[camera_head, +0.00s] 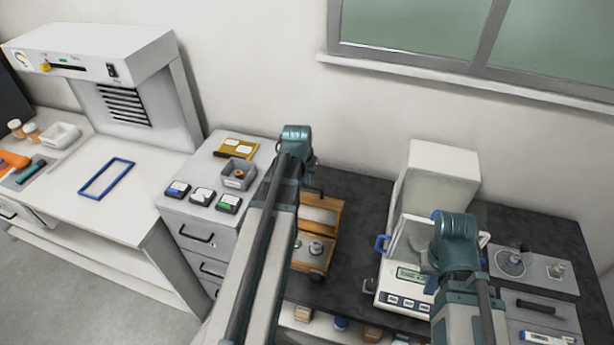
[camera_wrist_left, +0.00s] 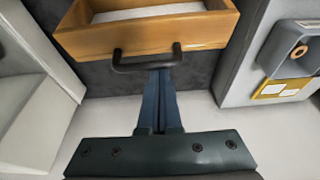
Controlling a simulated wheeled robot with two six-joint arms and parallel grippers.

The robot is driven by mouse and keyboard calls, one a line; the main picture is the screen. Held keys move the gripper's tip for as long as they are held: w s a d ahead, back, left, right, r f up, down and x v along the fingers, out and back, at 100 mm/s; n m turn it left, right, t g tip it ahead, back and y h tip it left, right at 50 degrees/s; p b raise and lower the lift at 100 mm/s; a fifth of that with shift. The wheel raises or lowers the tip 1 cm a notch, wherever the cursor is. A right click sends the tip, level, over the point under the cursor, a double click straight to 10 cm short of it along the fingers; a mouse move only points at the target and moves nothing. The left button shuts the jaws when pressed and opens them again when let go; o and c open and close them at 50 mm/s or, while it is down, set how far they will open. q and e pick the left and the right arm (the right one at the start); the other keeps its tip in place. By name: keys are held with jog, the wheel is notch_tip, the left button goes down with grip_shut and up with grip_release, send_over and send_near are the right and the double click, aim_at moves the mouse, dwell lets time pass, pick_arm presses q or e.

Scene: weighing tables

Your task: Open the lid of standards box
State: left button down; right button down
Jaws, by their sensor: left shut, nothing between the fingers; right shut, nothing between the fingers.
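The standards box (camera_head: 328,248) is a wooden box on the dark table in the head view, partly hidden behind my left arm. Metal weights (camera_head: 315,248) show inside it. Its lid (camera_head: 319,213) looks raised at the back, with its pale lined inside showing. In the left wrist view the wooden lid (camera_wrist_left: 190,32) shows its pale lining, with a black handle (camera_wrist_left: 147,58) on its near edge. My left gripper (camera_wrist_left: 160,76) is shut and empty, its fingertips right at the handle; contact is unclear. My right gripper's fingers are hidden behind my right arm.
A white balance (camera_head: 405,290) stands right of the box, partly behind my right arm. A drawer cabinet (camera_head: 180,212) stands left, with small cases and a grey holder (camera_head: 238,176) on top. Dark table top shows between box and balance. The wall is close behind.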

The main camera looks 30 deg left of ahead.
pick_arm(q)
jog(key=s, duration=0.1)
jog(key=s+r, duration=0.1)
jog(key=shift+s+d, duration=0.3)
jog(key=shift+w, duration=0.1)
jog(key=shift+f, duration=0.1)
jog(key=shift+w, duration=0.15)
jog(key=shift+w+a, duration=0.1)
jog(key=shift+w, duration=0.15)
jog(key=w+p+v, duration=0.1)
jog(key=p+v, duration=0.8)
jog(key=shift+a+r+p, duration=0.15)
jog(key=shift+r+p, duration=0.25)
jog(key=shift+r, duration=0.05)
jog(key=shift+w, duration=0.15)
